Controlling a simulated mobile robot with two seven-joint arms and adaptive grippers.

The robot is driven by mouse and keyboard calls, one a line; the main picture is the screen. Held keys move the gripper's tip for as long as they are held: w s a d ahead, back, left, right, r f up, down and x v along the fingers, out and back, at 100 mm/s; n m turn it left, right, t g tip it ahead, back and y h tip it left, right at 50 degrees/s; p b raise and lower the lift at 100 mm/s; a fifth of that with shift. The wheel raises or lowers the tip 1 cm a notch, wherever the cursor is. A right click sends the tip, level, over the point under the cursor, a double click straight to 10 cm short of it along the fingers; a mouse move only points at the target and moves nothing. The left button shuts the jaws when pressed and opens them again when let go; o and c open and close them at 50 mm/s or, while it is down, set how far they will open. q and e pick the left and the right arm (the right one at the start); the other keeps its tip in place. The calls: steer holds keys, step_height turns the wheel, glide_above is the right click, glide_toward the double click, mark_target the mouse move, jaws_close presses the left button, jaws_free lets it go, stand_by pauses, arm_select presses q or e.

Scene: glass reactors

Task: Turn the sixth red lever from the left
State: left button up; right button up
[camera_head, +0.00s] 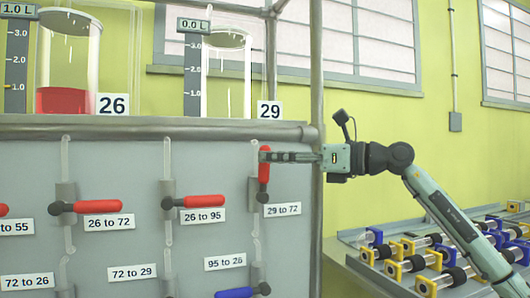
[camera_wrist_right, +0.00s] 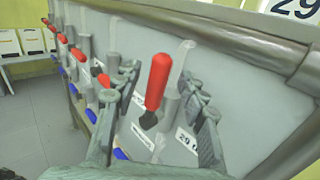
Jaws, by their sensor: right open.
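The red lever above the label "29 to 72" (camera_head: 264,170) stands upright on its valve at the right end of the panel. My right gripper (camera_head: 272,157) comes in from the right with its fingers at this lever and covers part of it. In the right wrist view the red lever (camera_wrist_right: 157,82) stands upright between two spread fingers, and I see no firm grip on it. The red levers at "26 to 95" (camera_head: 204,201) and "26 to 72" (camera_head: 98,207) lie level, pointing right. Another red lever (camera_head: 3,210) is cut off at the left edge. My left gripper is not in view.
A blue lever (camera_head: 234,293) sits low on the panel. Glass vessels marked 26 (camera_head: 68,65) and 29 (camera_head: 226,75) stand above; the first holds red liquid. A metal post (camera_head: 316,120) rises beside the panel. A rack with yellow and blue fittings (camera_head: 415,262) is at right.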

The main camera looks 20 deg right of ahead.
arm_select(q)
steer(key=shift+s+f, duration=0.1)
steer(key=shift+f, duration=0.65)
arm_select(e)
steer(key=shift+x, duration=1.45)
jaws_close()
